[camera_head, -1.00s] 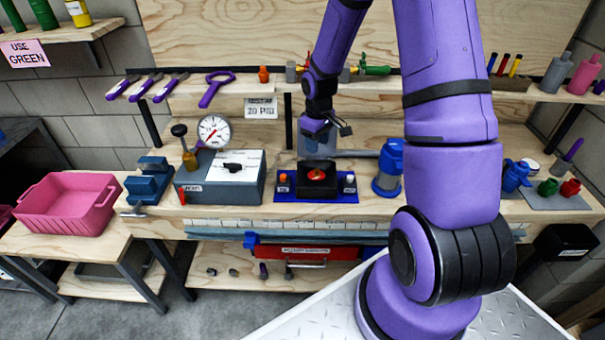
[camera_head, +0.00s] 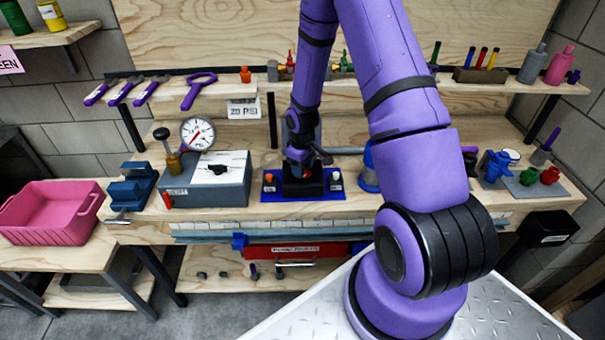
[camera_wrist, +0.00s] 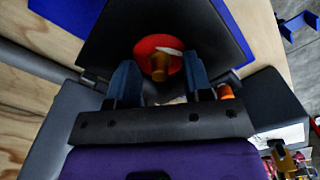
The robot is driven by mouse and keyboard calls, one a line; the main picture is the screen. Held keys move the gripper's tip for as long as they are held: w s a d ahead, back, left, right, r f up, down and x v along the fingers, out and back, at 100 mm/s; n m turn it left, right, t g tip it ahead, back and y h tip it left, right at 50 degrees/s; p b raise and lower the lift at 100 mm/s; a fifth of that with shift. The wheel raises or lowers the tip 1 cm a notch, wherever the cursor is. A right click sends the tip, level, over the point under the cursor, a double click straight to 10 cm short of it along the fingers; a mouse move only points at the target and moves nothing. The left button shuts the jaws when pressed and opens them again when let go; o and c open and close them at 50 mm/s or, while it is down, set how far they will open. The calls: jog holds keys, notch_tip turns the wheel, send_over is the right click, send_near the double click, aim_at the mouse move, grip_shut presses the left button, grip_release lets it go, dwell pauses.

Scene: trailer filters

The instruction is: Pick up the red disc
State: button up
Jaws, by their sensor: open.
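The red disc (camera_wrist: 160,55) sits on top of a black block (camera_head: 303,186) and has a brass-coloured knob at its middle, with a pale streak across its face. In the head view only a small bit of red (camera_head: 307,174) shows, as my arm hides most of it. My gripper (camera_wrist: 157,82) is open, its two blue fingers reaching to either side of the disc's near part in the wrist view. It also shows in the head view just above the block (camera_head: 304,160). Whether the fingers touch the disc I cannot tell.
The block stands on a blue mat (camera_head: 272,196) with small orange and white pieces beside it. A grey box (camera_head: 222,185) with a pressure gauge (camera_head: 198,133) stands to the left, a blue vise (camera_head: 131,187) beyond it. A blue object (camera_head: 369,170) is close on the right.

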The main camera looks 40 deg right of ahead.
jog(key=shift+c, duration=0.4)
grip_shut()
